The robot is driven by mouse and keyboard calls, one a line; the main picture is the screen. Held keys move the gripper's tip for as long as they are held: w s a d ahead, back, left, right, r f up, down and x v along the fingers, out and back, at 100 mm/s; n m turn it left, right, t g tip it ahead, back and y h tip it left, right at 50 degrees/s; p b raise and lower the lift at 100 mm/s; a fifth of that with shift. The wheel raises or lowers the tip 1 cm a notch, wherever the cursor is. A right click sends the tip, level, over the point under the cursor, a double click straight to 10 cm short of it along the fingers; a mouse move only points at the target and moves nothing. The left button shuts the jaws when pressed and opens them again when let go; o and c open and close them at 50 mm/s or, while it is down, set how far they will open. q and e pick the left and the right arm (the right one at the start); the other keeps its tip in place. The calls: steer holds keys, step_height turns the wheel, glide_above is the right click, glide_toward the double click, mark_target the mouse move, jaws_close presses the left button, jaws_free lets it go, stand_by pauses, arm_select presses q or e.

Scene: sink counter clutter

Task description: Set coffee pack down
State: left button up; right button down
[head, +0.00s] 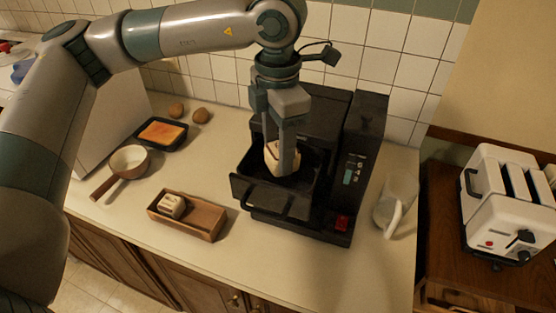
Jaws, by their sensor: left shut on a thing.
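My left gripper (280,160) points down over the black machine (318,118) on the counter. It is shut on a small cream coffee pack (271,154) with dark markings. The pack is inside the outline of the machine's open drawer (262,196); I cannot tell whether it touches the drawer floor. One finger hides part of the pack. A second cream pack (171,206) lies in the left end of a wooden box (207,221) in front of the machine. My right gripper is not in view.
A glass pitcher (396,200) stands right of the machine. A white toaster (510,195) is on the far-right wooden surface.

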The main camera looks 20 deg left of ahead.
arm_select(q)
step_height(320, 180, down, 3)
steer(key=shift+r+p, duration=0.15)
steer(key=shift+p, duration=0.55)
steer(key=shift+f, duration=0.45)
steer(key=shift+f+b, duration=0.2)
steer(key=shift+b, duration=0.1)
steer(key=o, duration=1)
steer(key=shift+o, duration=0.2)
steer(key=shift+r, duration=0.15)
